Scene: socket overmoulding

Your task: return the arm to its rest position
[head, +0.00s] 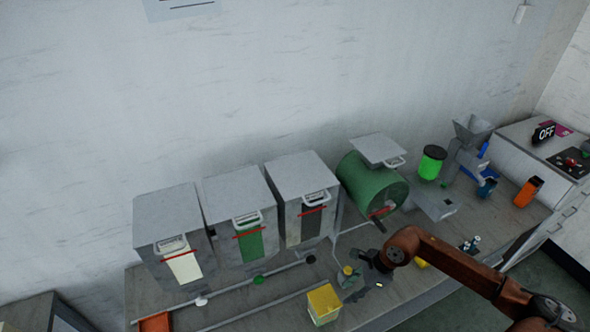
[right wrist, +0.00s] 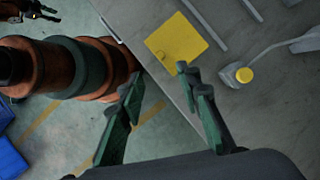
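My right arm (head: 455,262) reaches in from the lower right in the head view, over the front of the bench. Its gripper (head: 372,274) is near the yellow-knobbed device (head: 348,270). In the right wrist view the two green-padded fingers (right wrist: 158,82) stand apart with nothing between them. A yellow-topped box (right wrist: 177,41) is beyond the fingertips there; it also shows in the head view (head: 323,302). A brown arm of mine crosses the left of the wrist view. A small dark part at its top left may be my left gripper, but is cut off and unclear.
Three grey hoppers (head: 172,232) and a green drum (head: 370,185) stand along the back of the bench (head: 232,300). A green jar (head: 431,162), a grinder (head: 467,150) and an orange container (head: 528,191) stand at the right. Floor (right wrist: 58,140) lies beyond the bench edge.

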